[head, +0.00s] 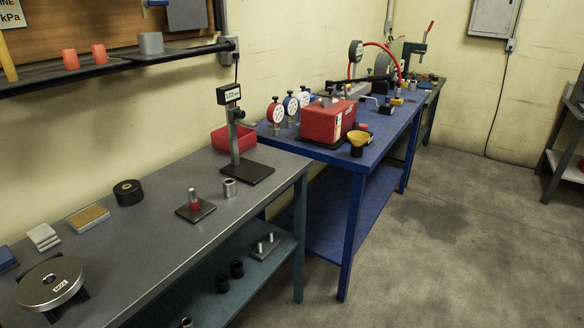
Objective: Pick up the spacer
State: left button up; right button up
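A short silver hollow cylinder (229,187), which looks like the spacer, stands upright on the grey bench (150,237) near its right end. It is just in front of the black base of a stand (246,172) and apart from it. Neither of my grippers is in view.
A black roll (128,192), pale blocks (44,237) and a round metal disc (49,282) lie along the grey bench. A red bin (233,138) stands behind the stand. A blue bench (357,175) with a red box (326,122) stands beyond. Floor at right is clear.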

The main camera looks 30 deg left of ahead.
aim_at(229, 188)
jog(key=i+l+u, duration=0.1)
jog(key=i+u, duration=0.2)
jog(key=i, duration=0.15)
jog(key=i+l+u, duration=0.3)
jog(key=i, duration=0.2)
jog(key=i+l+u, duration=0.15)
jog(key=i+u, duration=0.15)
jog(key=i, duration=0.15)
